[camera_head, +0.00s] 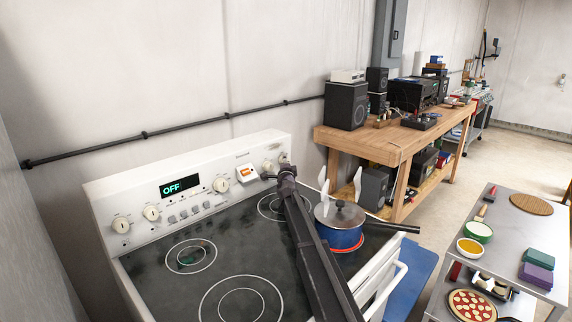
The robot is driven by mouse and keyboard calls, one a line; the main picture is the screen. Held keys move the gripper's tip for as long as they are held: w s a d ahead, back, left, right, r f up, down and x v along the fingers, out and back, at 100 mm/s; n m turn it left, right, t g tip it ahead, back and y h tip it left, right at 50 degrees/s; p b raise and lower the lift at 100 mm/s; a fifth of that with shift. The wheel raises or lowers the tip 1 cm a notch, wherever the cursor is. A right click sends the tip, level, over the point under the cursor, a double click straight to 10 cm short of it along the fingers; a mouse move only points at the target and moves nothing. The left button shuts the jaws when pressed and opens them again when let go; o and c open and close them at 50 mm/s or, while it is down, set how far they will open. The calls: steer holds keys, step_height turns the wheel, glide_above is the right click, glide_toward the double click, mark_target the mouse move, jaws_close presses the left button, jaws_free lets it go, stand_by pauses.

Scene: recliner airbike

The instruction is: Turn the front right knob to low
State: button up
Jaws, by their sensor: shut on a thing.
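The white stove has a raised back panel (190,190) with several round knobs and a green display (180,185) reading OFF. Two knobs stand at the panel's right end, an inner one (267,165) and an outer one (283,157). My gripper (274,174) is at this right end, in front of these knobs, at the end of my dark arm crossing the cooktop. It is shut on a stove knob, but its jaws are small here and partly hide the contact. I cannot tell which knob is the front right one, or its setting.
A blue and red pot (339,231) with a lid sits on the right of the cooktop (215,262), close beside my arm. A wooden workbench (400,150) with speakers stands behind right. A metal cart (490,240) with food items is at the right.

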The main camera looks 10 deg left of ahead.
steer(key=shift+w+d+n+t+b, duration=0.1)
steer(key=shift+w+n+t+b, duration=0.05)
steer(key=shift+n+t+b, duration=0.4)
steer(key=o, duration=1.1)
steer(key=shift+o, duration=0.2)
steer(key=shift+m+g+h+p, duration=0.3)
steer(key=shift+m+g+p, duration=1.45)
steer(key=shift+p, duration=0.8)
steer(key=shift+s, duration=0.2)
